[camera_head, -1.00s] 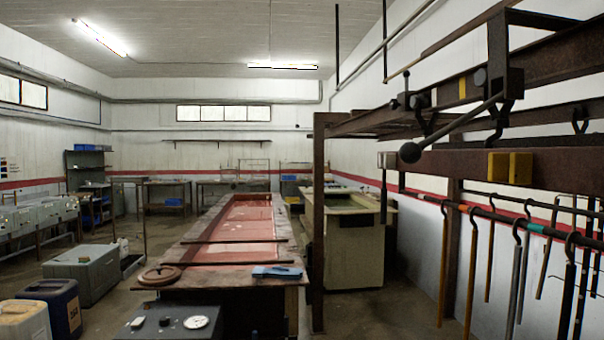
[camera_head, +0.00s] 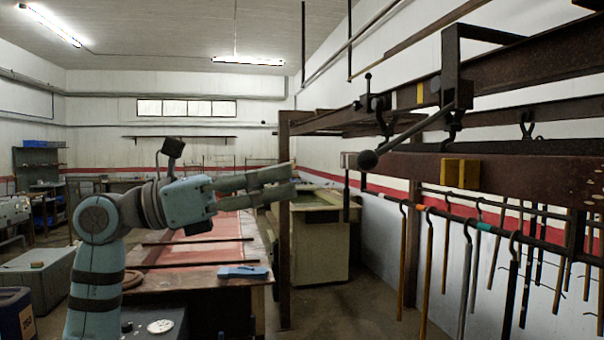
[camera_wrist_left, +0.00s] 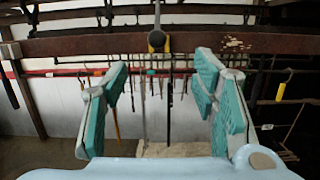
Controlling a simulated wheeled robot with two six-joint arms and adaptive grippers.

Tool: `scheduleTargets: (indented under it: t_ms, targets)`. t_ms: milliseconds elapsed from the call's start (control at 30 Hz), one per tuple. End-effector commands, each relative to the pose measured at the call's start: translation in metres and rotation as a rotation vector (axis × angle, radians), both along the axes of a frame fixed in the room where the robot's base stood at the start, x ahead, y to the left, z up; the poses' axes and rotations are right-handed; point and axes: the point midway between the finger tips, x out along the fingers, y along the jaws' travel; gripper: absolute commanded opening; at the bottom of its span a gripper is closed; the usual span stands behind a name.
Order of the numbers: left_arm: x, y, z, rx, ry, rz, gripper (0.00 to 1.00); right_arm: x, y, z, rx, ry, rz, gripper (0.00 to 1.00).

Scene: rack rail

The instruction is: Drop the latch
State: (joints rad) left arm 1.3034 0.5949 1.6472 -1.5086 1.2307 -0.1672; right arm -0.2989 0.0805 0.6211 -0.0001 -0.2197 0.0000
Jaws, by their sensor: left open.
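A dark metal lever with a black ball knob (camera_head: 368,159) slants down to the left from a bracket on the brown rail (camera_head: 560,172). A shorter upright lever (camera_head: 367,84) stands on the beam just behind it. I cannot tell for sure which part is the latch. My left gripper (camera_head: 292,180) is open and empty, to the left of the ball knob and apart from it, pointing right. In the left wrist view, the ball knob (camera_wrist_left: 156,39) hangs ahead, above and between the spread teal fingers. My right gripper is not in view.
Yellow blocks (camera_head: 460,173) sit on the rail. Several long-handled tools (camera_head: 429,260) hang from a bar under it. A brown post (camera_head: 284,240) stands behind my left gripper. A table with a red top (camera_head: 200,253) and a blue item (camera_head: 243,271) lies below.

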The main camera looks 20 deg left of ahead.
Motion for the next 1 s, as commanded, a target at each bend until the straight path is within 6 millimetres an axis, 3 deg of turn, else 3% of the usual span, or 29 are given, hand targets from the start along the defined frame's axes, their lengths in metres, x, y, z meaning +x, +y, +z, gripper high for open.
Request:
scheduleTargets:
  t_ms: [367,433,600,1000]
  targets:
    - [0.041,-0.066,0.02,-0.008,0.007,-0.011,0.53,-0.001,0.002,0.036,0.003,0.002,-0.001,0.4]
    - [0.049,-0.079,0.027,-0.008,0.008,-0.01,0.53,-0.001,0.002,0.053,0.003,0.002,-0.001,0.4]
    - [0.064,-0.102,0.03,-0.009,0.008,-0.009,0.53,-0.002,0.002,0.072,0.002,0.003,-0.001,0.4]
    - [0.071,-0.111,0.026,-0.008,0.007,-0.006,0.52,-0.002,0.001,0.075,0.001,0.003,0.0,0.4]
